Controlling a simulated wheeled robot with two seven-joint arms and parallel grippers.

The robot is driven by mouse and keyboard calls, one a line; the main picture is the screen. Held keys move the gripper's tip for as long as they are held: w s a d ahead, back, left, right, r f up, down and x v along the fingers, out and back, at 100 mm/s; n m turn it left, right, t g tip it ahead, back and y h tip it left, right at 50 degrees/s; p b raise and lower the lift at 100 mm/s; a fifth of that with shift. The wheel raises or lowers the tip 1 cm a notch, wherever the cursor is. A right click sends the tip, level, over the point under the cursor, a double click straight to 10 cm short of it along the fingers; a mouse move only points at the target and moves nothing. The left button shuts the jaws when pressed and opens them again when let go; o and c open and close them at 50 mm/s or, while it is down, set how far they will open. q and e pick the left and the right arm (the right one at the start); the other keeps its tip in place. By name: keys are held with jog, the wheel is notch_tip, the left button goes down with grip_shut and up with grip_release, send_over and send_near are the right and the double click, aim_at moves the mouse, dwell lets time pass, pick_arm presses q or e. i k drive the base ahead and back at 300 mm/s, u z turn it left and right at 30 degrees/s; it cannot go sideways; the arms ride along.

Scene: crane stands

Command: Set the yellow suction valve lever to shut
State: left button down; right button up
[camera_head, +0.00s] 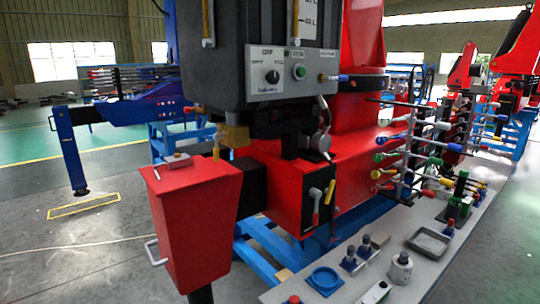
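A brass-coloured block (233,136) sits under the left side of the dark grey cabinet. A short yellow lever (216,152) hangs roughly upright at its left end. No readable label shows which yellow one is the suction valve lever, and I cannot tell whether either is open or shut. Neither of my grippers is in view.
The dark grey cabinet (255,92) has a knob and green button. A red bin-shaped box (196,225) stands front left, with a small item on its lid. A grey bench (350,262) at right holds trays and fittings, near a rack of coloured-handled rods (410,150).

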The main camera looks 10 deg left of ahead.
aim_at(217, 136)
jog(key=i, duration=1)
jog(key=u, duration=0.4)
